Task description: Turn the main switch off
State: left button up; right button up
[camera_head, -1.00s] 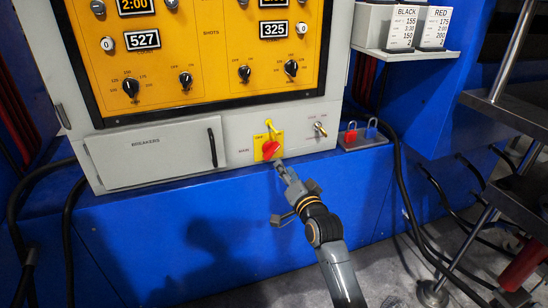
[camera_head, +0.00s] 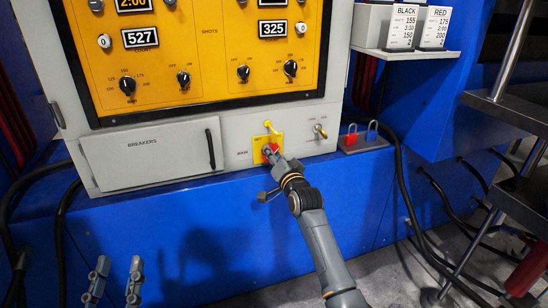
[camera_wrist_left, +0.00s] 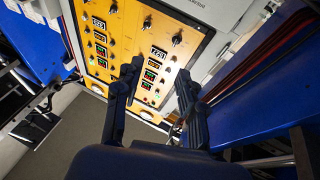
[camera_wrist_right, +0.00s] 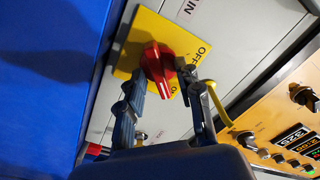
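The main switch is a red knob (camera_head: 274,148) on a yellow plate (camera_head: 258,141) low on the grey cabinet front. In the right wrist view the red knob (camera_wrist_right: 158,70) has one end close to the ON marking; OFF is printed to its right. My right gripper (camera_head: 269,154) is at the switch and hides part of it. In the right wrist view its fingers (camera_wrist_right: 160,80) stand on either side of the knob, with a small gap visible at the right finger. My left gripper (camera_head: 116,282) is open and empty at the lower left, also open in its wrist view (camera_wrist_left: 158,78).

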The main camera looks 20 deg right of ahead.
grip_shut()
